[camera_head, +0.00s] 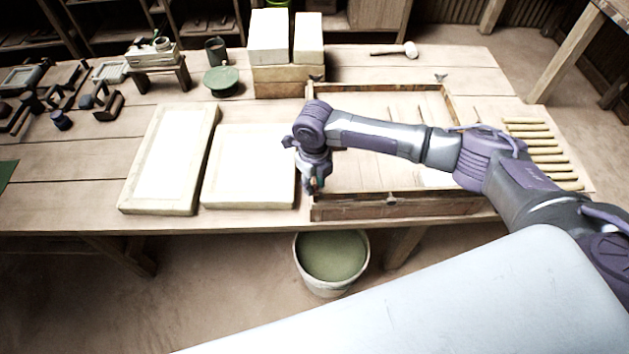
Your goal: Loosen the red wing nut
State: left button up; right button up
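My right gripper (312,188) points down over the near left corner of the wooden press frame (400,206). Its fingers are small and dark here, and I cannot tell whether they are open or shut. No red wing nut can be made out; that corner is largely hidden by my gripper and wrist. Two dark wing nuts stand on the frame's far corners, one at the far left (316,78) and one at the far right (441,78). My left gripper is not in view.
Two pale framed slabs (172,158) lie left of the frame. White blocks (269,38) stand behind it. A mallet (396,49) lies at the back and several wooden sticks (540,143) at the right. A bucket (331,285) stands below the table's front edge.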

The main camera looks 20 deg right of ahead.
aim_at(314, 186)
jog(key=shift+o, duration=0.6)
jog(key=shift+r, duration=0.25)
notch_tip(314, 186, up, 12)
jog(key=shift+f, duration=0.2)
